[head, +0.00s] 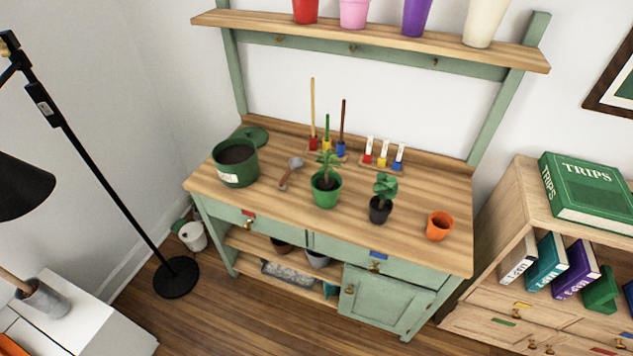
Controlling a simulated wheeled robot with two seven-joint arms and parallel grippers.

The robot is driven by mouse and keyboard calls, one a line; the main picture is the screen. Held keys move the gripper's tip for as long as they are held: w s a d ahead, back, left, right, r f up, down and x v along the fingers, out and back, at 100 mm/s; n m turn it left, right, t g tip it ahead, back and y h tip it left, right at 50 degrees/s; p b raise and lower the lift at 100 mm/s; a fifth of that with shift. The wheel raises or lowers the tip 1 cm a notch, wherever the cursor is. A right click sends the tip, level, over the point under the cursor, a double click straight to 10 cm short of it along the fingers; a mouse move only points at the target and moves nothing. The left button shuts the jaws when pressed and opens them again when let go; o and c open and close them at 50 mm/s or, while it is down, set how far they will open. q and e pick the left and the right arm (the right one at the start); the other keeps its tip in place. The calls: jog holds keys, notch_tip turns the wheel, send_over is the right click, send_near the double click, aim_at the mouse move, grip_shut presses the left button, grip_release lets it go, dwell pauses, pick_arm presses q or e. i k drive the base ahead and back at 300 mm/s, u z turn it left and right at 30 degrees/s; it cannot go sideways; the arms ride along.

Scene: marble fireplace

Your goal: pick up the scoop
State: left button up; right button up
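The scoop (290,174) lies on the wooden top of the potting bench (400,209). It has a grey metal head at its far end and a brown handle pointing toward the bench's front edge. It lies between the large dark green pot of soil (236,164) and the green pot with a leafy plant (326,190). Nothing covers the scoop. Neither of my grippers is in view.
A black pot with a plant (381,205) and an orange pot (439,226) stand to the right. Several upright colored sticks stand behind. A shelf (380,42) with pots hangs above. A black floor lamp (95,180) stands left; a bookcase (530,215) stands right.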

aim_at(295, 164)
jog(key=z, duration=2.65)
jog(key=k, duration=0.8)
jog(key=u, duration=1.4)
